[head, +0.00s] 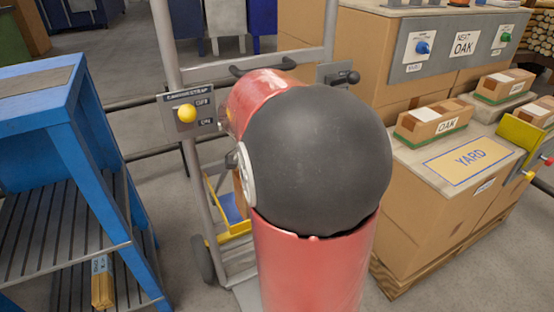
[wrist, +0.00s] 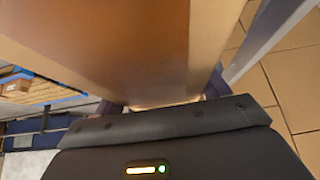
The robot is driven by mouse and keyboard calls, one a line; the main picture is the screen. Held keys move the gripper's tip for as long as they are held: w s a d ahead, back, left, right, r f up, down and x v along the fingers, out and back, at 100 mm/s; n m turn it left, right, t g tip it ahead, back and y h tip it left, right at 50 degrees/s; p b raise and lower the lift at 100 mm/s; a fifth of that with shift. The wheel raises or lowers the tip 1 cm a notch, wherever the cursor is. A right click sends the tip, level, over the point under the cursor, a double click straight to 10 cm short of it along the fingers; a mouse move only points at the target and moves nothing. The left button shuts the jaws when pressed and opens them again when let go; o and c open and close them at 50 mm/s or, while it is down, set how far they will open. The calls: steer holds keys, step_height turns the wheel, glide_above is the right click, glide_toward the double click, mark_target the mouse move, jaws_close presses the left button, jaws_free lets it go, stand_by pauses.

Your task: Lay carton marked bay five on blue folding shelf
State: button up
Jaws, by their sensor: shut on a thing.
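In the wrist view my gripper (wrist: 165,104) is shut on a brown carton (wrist: 115,40), which fills the upper middle of the picture. No bay marking shows on its visible faces. In the head view my red and black arm hides the gripper and most of the held carton. A blue rack (head: 60,130) with slatted grey shelves stands at the left. A small blue panel in a yellow frame (head: 232,228) shows low beside my arm, partly hidden; I cannot tell which of these is the folding shelf.
A grey upright frame with a strap panel (head: 190,112) and a wheel stands just beyond my arm. At right, a carton stack with a YARD top (head: 470,158) holds OAK cartons (head: 432,121). A small carton (head: 102,285) lies on the rack's lower shelf.

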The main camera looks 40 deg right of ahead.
steer(key=w, duration=0.1)
steer(key=w+d, duration=0.1)
steer(key=w, duration=0.1)
steer(key=w+f+p, duration=0.1)
steer(key=w, duration=0.1)
steer(key=shift+w+d, duration=0.15)
steer(key=shift+w, duration=0.05)
steer(key=shift+f, duration=0.15)
steer(key=o, duration=1.4)
steer(key=v, duration=0.7)
steer(key=shift+r, duration=0.35)
